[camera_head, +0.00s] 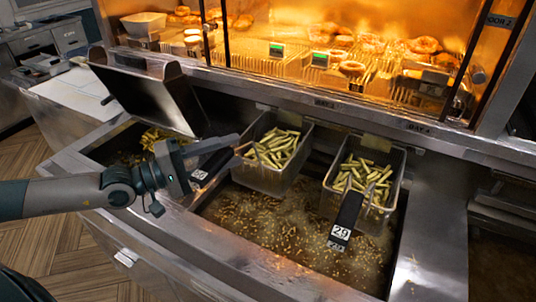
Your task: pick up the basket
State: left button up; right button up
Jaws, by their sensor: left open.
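Two metal fry baskets filled with cut fries hang in the fryer. The left basket (262,180) has a dark handle (215,165) with a white label, pointing toward the front left. The right basket (352,205) has a black handle (347,216) labelled 29, pointing toward the front. My left gripper (216,156) comes in from the left and is open at the left basket's handle. One finger shows above and behind the handle. I cannot tell whether the gripper touches the handle. My right gripper is not in view.
The fryer vat (270,232) holds brown oil with floating bits. A tilted metal lid (150,98) stands over more fries at left. A heated display case (340,50) with doughnuts rises behind. The metal counter (435,225) at right is bare.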

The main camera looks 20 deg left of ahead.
pick_arm(q)
jog(key=shift+c, duration=0.6)
grip_shut()
jog(key=shift+r, duration=0.1)
dwell(0.9)
